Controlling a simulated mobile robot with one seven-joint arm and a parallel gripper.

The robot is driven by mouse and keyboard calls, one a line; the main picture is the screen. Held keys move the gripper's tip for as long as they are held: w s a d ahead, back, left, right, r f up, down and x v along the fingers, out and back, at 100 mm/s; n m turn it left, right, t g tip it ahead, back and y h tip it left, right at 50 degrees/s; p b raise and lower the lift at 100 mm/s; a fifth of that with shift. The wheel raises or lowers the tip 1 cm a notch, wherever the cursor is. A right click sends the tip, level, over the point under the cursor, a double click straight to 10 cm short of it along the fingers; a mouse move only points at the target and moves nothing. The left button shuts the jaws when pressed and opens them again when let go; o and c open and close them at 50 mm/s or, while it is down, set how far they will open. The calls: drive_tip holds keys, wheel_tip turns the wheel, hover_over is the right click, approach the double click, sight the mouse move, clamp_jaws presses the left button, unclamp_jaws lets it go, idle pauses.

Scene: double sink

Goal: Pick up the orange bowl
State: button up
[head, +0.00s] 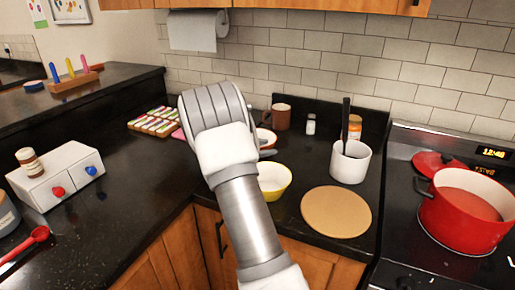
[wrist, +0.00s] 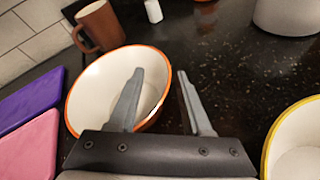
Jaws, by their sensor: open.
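The orange bowl, white inside with an orange rim, shows in the wrist view (wrist: 92,88). In the head view only part of it (head: 267,137) shows beside my arm, which hides the rest. My gripper (wrist: 160,73) is open and empty. In the wrist view its left finger overlaps the bowl's inside and its right finger lies just outside the right rim, so that rim appears between them. I cannot tell how far the fingertips are above it.
A yellow bowl (head: 274,181) stands near the counter's front edge, close by on the right in the wrist view (wrist: 297,140). A brown mug (wrist: 100,26) stands behind the orange bowl. Purple (wrist: 30,100) and pink (wrist: 30,146) flat items lie left. A white canister (head: 349,162) and round board (head: 336,212) are right.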

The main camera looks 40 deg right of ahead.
drive_tip(key=shift+w+d+f, duration=0.1)
drive_tip(key=shift+d, duration=0.15)
clamp_jaws()
drive_tip(key=shift+f, duration=0.1)
idle(1.2)
